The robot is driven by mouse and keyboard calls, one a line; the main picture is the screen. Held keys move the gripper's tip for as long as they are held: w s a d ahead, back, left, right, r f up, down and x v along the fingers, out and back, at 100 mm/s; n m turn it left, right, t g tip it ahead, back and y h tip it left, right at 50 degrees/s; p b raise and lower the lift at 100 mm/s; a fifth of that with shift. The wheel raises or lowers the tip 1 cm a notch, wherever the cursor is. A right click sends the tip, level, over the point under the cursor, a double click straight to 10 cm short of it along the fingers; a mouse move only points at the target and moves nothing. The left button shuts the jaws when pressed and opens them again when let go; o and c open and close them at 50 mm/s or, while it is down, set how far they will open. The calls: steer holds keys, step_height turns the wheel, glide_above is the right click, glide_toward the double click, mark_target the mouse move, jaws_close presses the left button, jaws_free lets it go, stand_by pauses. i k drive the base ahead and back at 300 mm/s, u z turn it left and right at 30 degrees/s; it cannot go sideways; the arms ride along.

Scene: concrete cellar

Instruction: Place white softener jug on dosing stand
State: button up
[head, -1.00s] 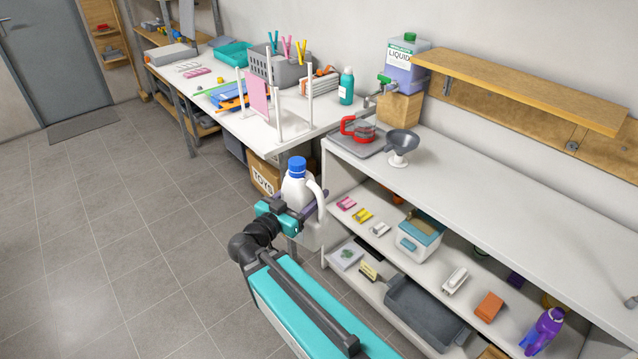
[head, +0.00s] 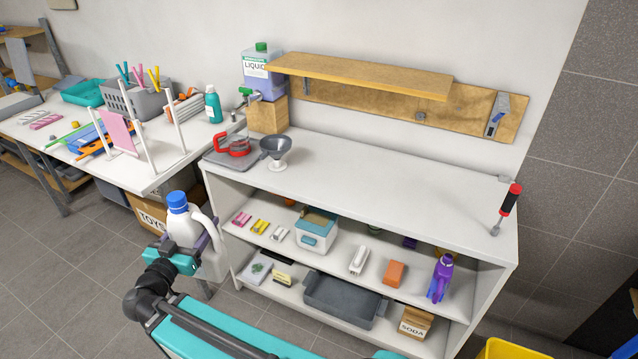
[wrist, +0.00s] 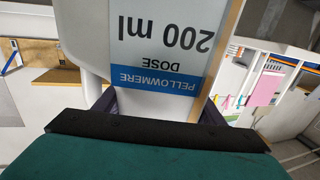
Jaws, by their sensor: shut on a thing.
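The white softener jug (head: 183,230) has a blue cap and a side handle, and hangs upright in front of the gap between the two benches. My gripper (head: 192,252) is shut on its body, and the lower part is partly hidden by the gripper. In the wrist view the jug's label (wrist: 165,45) fills the middle, upside down, reading "200 ml DOSE PELLOWMERE". Dark fingers flank it. I cannot tell for sure which thing is the dosing stand. A wooden block (head: 268,115) at the back bears a clear "LIQUID" container (head: 262,78) with a green tap.
The right bench top (head: 385,180) is mostly clear. White posts (head: 172,130) rise from the left table.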

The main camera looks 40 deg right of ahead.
mark_target(316, 178)
steer(key=k, duration=1.25)
steer(key=u, duration=0.3)
steer(key=i, duration=0.7)
steer(key=u, duration=0.6)
steer(key=i, duration=1.15)
steer(key=z, duration=0.15)
